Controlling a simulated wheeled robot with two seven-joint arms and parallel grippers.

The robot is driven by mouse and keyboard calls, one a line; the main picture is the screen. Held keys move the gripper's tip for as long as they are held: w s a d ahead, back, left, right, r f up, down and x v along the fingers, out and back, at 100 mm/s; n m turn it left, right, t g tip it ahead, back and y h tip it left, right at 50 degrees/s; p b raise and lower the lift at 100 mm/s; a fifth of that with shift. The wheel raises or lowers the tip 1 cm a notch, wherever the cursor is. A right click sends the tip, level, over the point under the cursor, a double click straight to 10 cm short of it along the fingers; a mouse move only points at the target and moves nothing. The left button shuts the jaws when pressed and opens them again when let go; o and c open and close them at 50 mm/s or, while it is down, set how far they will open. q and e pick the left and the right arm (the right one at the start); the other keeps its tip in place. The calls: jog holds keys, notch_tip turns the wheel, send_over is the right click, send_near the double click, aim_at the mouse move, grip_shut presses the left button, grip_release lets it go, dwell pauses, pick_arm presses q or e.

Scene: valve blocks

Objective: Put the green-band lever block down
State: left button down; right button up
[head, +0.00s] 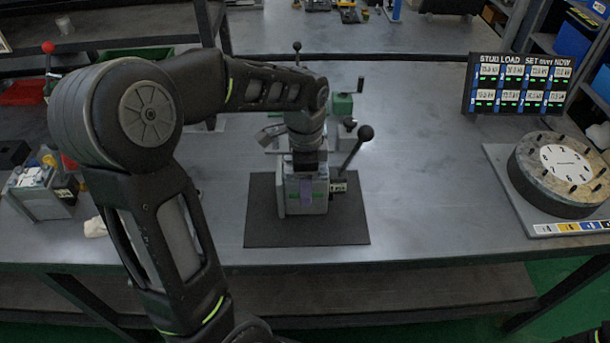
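The green-band lever block (289,199) is a grey metal block with a green band, upright at the middle of the black mat (345,230). Its black ball-topped lever (355,148) leans up to the right, and a small label plate shows on its right side. My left gripper (307,187) points straight down over the block, with one finger flat against its front face; it appears shut on it. The other finger is hidden behind. The block's base appears to be at the mat, but I cannot tell whether a small gap remains. My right gripper is out of view.
A green part with a crank (343,105) stands behind the mat. A round dial fixture (562,175) and a display panel (520,84) are at the right. The table between mat and dial is clear.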

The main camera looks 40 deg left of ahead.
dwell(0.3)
pick_arm(q)
jog(key=c, duration=0.5)
grip_release()
notch_tip(320, 180, up, 12)
jog(key=shift+r, duration=0.1)
dwell(0.6)
